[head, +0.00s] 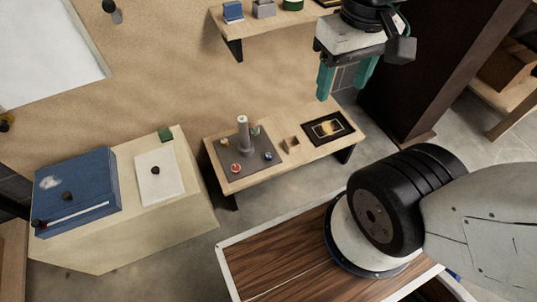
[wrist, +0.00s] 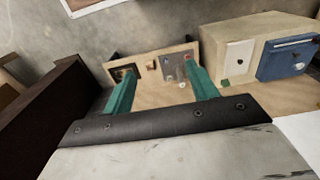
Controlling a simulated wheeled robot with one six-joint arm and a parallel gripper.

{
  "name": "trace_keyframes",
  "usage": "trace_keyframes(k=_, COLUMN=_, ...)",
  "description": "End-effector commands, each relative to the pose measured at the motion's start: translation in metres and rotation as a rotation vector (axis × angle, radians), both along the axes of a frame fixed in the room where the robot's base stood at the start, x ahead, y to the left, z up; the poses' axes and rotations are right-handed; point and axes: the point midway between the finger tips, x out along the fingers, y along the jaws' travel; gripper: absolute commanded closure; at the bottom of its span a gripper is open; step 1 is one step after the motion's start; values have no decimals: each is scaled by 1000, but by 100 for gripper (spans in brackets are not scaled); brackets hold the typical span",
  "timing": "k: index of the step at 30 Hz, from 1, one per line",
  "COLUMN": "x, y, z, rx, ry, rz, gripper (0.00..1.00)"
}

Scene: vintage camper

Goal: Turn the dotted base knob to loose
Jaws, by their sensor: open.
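A dark square plate (head: 250,168) lies on a low wooden bench (head: 290,165) in the head view. A grey upright post (head: 243,135) stands on it. Around the post are small knob-like parts: a red one (head: 235,168), a blue one (head: 268,156) and others near the plate's back. I cannot tell which is the dotted base knob; any dots are too small to see. My gripper (head: 346,80) is open and empty, its teal fingers above and behind the bench's right end. In the wrist view, the plate (wrist: 176,65) shows beyond my gripper (wrist: 160,78), near its right finger.
The bench also holds a small wooden block (head: 291,144) and a dark framed panel (head: 328,128). A wall shelf (head: 262,22) is left of my gripper. A pale cabinet (head: 170,225) with a blue box (head: 85,185) stands left. A dark cabinet (head: 425,65) stands right.

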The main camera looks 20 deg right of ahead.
Motion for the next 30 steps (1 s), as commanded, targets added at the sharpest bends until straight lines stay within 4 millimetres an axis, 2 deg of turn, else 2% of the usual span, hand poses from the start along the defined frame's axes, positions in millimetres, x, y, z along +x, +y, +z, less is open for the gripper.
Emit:
trace_keyframes(k=5, x=27, y=-2, z=-25, rx=0, ry=167, rz=-6, gripper=42)
trace_keyframes(k=8, x=49, y=-3, z=-39, rx=0, ry=236, rz=-9, gripper=42)
trace_keyframes(k=14, x=101, y=-6, z=-77, rx=-8, ry=335, rz=-51, gripper=42)
trace_keyframes(k=17, x=128, y=-8, z=-103, rx=-15, ry=372, rz=-86, gripper=42)
trace_keyframes(k=23, x=180, y=-13, z=-167, rx=-36, ry=427, rz=-171, gripper=42)
trace_keyframes(k=26, x=203, y=-16, z=-206, rx=-49, ry=446, rz=-221, gripper=42)
trace_keyframes(k=30, x=230, y=-19, z=-269, rx=-68, ry=463, rz=-300, gripper=42)
